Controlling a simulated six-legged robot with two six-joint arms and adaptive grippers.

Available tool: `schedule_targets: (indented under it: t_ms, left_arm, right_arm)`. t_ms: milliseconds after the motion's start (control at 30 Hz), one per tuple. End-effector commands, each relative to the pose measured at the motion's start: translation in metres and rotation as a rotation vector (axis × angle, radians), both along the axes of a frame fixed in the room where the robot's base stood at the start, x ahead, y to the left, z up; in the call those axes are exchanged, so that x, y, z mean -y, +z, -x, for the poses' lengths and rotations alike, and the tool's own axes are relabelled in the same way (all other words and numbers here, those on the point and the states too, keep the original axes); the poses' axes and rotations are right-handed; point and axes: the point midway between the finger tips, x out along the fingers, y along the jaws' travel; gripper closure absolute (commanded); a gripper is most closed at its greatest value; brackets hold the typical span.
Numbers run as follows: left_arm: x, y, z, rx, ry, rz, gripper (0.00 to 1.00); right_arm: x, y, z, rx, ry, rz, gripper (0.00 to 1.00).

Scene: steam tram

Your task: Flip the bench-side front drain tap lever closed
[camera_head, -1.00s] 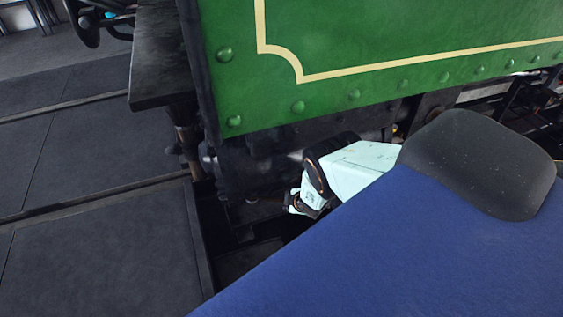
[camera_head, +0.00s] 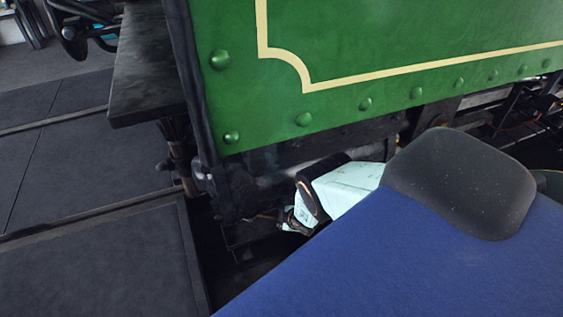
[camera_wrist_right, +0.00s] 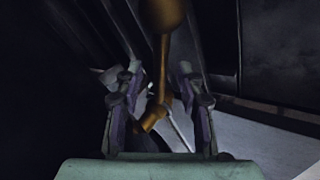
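The brass drain tap (camera_wrist_right: 163,55) hangs in the right wrist view, with a round ball at the top, a thin stem and a short angled piece at its lower end. I cannot tell if the lever is open or closed. My right gripper (camera_wrist_right: 159,70) is open, one finger on each side of the stem, with gaps visible between. In the head view my right gripper (camera_head: 284,219) is low beneath the green tram panel (camera_head: 400,50), by the dark cylinder area. There the tap is too dark and small to make out clearly. My left gripper is not in view.
A dark bench-like ledge (camera_head: 150,70) stands left of the panel. Dark floor plates (camera_head: 90,265) lie at the lower left, with a dark pit edge beside them. Dark pipes and metalwork crowd the space under the panel. A pale surface (camera_wrist_right: 250,145) lies at the lower right of the wrist view.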

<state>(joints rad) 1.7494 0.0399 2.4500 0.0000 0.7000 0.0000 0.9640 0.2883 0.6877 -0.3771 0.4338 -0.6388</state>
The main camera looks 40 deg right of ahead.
Motion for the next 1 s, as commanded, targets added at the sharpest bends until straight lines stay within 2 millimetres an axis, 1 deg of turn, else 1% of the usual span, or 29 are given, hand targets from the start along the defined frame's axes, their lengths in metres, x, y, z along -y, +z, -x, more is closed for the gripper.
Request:
schedule_targets:
  t_ms: [233,600,700,1000]
  left_arm:
    - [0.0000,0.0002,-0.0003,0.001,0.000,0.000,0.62]
    - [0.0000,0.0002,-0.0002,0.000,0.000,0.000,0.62]
    - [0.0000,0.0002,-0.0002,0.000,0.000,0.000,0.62]
    - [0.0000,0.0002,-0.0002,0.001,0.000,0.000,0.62]
  right_arm:
    - [-0.0007,0.0006,0.0012,0.002,-0.001,-0.001,0.62]
    - [-0.0003,0.0006,0.0008,0.001,0.000,0.000,0.93]
    - [-0.0001,0.0005,0.0005,0.001,0.000,0.000,1.00]
    - [0.0005,0.0004,-0.0003,0.001,0.000,0.001,1.00]
